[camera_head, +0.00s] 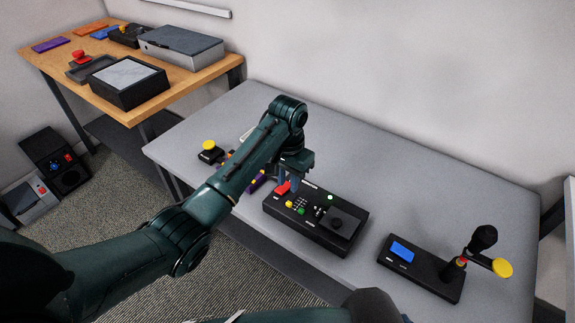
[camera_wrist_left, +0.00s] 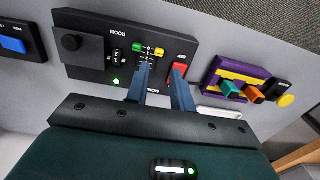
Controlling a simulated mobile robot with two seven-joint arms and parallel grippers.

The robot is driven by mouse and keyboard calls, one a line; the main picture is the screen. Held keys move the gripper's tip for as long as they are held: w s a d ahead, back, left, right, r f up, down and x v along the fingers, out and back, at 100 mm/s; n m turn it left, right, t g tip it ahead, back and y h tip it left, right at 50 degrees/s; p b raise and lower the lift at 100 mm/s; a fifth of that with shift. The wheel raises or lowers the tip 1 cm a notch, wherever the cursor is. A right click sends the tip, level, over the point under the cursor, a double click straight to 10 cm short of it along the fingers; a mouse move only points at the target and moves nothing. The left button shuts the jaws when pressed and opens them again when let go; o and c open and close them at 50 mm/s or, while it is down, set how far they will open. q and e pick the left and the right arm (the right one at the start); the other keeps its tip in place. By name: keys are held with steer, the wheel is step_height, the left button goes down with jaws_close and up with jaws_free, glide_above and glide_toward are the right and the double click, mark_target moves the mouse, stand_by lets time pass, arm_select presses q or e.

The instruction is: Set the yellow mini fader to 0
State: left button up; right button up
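The yellow mini fader (camera_head: 289,204) is a small cap on the black control panel (camera_head: 318,233), beside the green mini fader (camera_head: 301,211). In the left wrist view, the yellow fader (camera_wrist_left: 159,52) and green fader (camera_wrist_left: 138,47) sit at one end of a small marked scale. The scale figures are too small to read. My left gripper (camera_head: 290,184) is over the panel. In the wrist view its two fingers (camera_wrist_left: 160,75) are apart with nothing between them, near the scale and beside the red switch (camera_wrist_left: 179,72). Contact cannot be told. My right gripper is not in view.
The panel also has a black knob (camera_head: 337,224) and a lit green light (camera_head: 331,197). A purple-and-yellow slider box (camera_wrist_left: 224,70) and yellow button (camera_head: 208,145) stand left in the head view. A joystick box (camera_head: 425,273) stands right. Grey tabletop (camera_head: 410,190) behind is clear.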

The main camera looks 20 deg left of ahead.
arm_select(q)
step_height(320, 180, up, 5)
stand_by(0.3)
steer(key=s+a+f+t+h, duration=0.1)
steer(key=s+f, duration=0.4)
steer(key=s, duration=0.3)
steer(key=s+a+f+t, duration=0.1)
steer(key=s+f, duration=0.4)
steer(key=s, duration=0.2)
steer(key=s+a+r+n+t, duration=0.1)
steer(key=s+a, duration=0.2)
steer(key=s, duration=0.4)
steer(key=s+a+r+n, duration=0.1)
steer(key=s+a+r, duration=0.1)
steer(key=s, duration=0.6)
steer(key=w+d+f+t+h, duration=0.2)
steer(key=w+d+f+t, duration=0.3)
steer(key=f+t, duration=0.2)
steer(key=shift+w+d+f+m, duration=0.35)
steer(key=shift+w+f+m, duration=0.05)
steer(key=shift+f, duration=0.3)
